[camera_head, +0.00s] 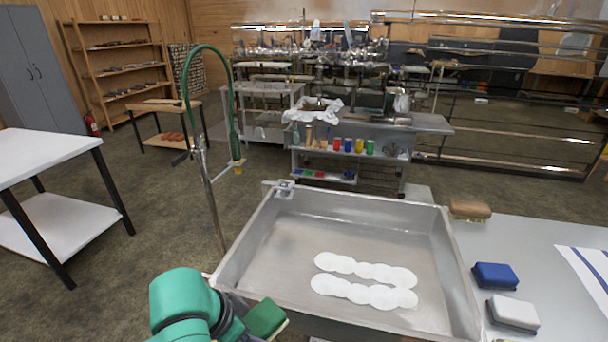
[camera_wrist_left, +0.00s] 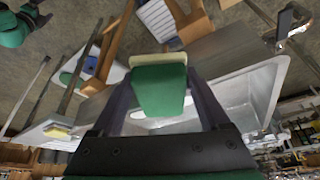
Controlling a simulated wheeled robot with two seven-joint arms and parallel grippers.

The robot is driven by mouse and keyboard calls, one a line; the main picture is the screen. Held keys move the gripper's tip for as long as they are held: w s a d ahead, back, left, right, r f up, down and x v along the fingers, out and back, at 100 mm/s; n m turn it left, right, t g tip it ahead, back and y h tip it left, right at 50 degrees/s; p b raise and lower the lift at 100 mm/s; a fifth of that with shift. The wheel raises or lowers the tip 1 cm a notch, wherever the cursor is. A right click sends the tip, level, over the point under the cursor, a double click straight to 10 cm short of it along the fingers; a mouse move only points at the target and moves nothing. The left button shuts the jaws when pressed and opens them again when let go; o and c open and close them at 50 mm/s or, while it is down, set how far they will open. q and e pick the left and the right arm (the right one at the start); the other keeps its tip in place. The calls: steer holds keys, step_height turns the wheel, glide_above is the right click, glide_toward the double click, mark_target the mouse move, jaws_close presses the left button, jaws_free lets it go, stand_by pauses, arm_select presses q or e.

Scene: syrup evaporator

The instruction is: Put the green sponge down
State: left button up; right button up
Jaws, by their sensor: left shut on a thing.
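The green sponge (camera_head: 265,318) shows at the bottom of the head view, with a pale layer along one edge. My left gripper (camera_wrist_left: 160,88) is shut on it; in the left wrist view the sponge (camera_wrist_left: 158,92) sits between the two dark fingers. In the head view it is at the near left corner of the metal sink basin (camera_head: 235,245), by the rim. I cannot tell whether it touches the rim. My right gripper is not in view.
White scalloped pieces (camera_head: 365,280) lie in two rows on the basin floor. On the grey counter (camera_head: 530,240) at right are a brown-topped brush or sponge (camera_head: 470,209), a blue sponge (camera_head: 495,275), a white sponge (camera_head: 514,311) and a striped towel (camera_head: 590,270). A green hose faucet (camera_head: 205,185) rises behind the basin's left.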

arm_select(q)
steer(key=s+a+f+n+t+y, duration=0.1)
steer(key=a+f+n+y, duration=0.2)
steer(key=a+f+n, duration=0.2)
steer(key=a+n, duration=0.1)
steer(key=n, duration=0.2)
steer(key=shift+a+f+n, duration=0.15)
steer(key=shift+f+n, duration=0.15)
steer(key=shift+f, duration=0.1)
steer(key=shift+s, duration=0.1)
